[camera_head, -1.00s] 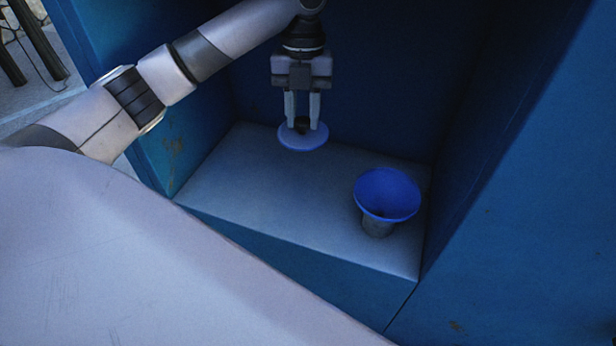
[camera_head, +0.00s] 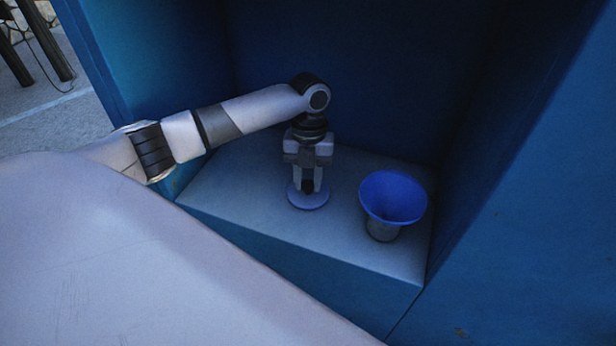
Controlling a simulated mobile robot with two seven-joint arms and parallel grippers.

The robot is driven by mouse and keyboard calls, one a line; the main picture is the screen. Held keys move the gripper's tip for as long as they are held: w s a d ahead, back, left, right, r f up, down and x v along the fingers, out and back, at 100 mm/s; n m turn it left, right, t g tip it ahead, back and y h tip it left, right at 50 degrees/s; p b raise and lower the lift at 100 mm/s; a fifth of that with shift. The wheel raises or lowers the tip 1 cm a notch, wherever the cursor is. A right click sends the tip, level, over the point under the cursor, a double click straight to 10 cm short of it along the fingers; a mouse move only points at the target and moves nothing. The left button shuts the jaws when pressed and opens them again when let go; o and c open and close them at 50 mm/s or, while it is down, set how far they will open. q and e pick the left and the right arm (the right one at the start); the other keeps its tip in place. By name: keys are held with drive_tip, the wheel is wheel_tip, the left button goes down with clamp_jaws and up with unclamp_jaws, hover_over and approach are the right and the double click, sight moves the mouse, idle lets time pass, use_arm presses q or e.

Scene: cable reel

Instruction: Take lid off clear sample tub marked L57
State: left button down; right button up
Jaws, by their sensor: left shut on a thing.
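A pale blue round lid (camera_head: 308,203) with a dark knob is under my left gripper (camera_head: 308,186). The gripper points down and its fingers are shut on the knob. The lid is low over the shelf, apparently flat on or very near its surface. To the right stands a small greyish tub (camera_head: 382,231) with a wide blue flared bowl or funnel (camera_head: 393,192) at its top. The tub is apart from the lid. No L57 marking can be read. My right gripper is not in view.
The pale shelf (camera_head: 240,205) lies inside a dark blue cabinet with a back wall and side walls (camera_head: 520,200). Free shelf room lies left of the lid and in front of it. The shelf's front edge drops off to a blue face.

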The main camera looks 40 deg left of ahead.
use_arm(q)
drive_tip(key=c, duration=0.8)
unclamp_jaws()
drive_tip(key=shift+f, duration=0.1)
wheel_tip(320, 180, up, 12)
drive_tip(key=w, duration=0.1)
drive_tip(key=shift+w+a, duration=0.35)
drive_tip(key=shift+a, duration=0.1)
